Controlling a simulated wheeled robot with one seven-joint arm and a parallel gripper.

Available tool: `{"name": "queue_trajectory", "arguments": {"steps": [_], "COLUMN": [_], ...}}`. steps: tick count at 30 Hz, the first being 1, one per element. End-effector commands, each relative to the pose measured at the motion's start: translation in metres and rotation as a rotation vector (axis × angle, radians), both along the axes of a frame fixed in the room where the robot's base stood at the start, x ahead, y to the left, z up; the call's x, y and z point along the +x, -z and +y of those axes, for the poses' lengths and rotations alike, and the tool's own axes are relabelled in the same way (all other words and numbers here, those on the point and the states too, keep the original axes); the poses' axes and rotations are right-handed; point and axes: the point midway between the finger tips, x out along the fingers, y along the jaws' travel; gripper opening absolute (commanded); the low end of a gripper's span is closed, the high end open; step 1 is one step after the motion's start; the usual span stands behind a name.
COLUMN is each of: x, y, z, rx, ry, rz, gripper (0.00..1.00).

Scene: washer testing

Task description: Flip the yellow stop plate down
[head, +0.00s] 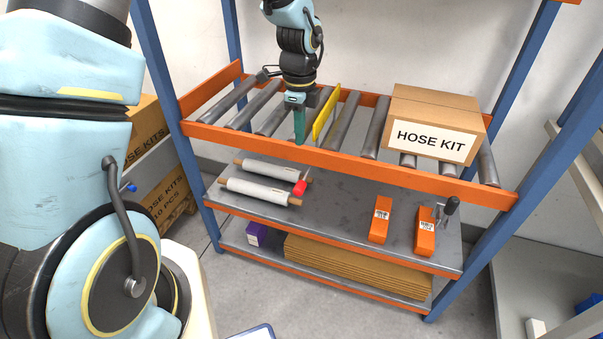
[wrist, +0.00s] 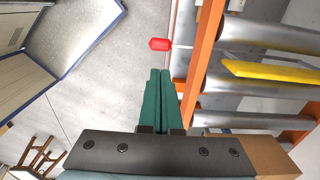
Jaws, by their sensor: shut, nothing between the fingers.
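The yellow stop plate (head: 326,114) stands upright between the metal rollers of the orange-framed conveyor shelf. Its yellow edge also shows in the wrist view (wrist: 268,73), at the right. My gripper (head: 299,141) points down at the front of the roller shelf, just left of the plate. Its green fingers are shut with nothing between them, and they show in the wrist view (wrist: 157,72). In the wrist view there is a gap between the fingers and the plate. The head view does not show clearly whether they touch.
A cardboard box labelled HOSE KIT (head: 433,125) sits on the rollers to the right of the plate. The orange front rail (head: 350,163) runs below my gripper.

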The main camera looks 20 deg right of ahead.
Motion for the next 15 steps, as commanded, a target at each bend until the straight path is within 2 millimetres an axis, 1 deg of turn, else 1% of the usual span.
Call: {"name": "queue_trajectory", "arguments": {"steps": [4, 8, 11, 15], "x": [0.0, -0.001, -0.001, -0.001], "y": [0.003, 0.015, 0.032, 0.061], "z": [0.0, 0.001, 0.001, 0.001], "rx": [0.001, 0.003, 0.003, 0.004], "ry": [-0.002, -0.001, 0.0, -0.001], "rz": [0.001, 0.003, 0.004, 0.004], "gripper": [0.0, 0.0, 0.0, 0.0]}}
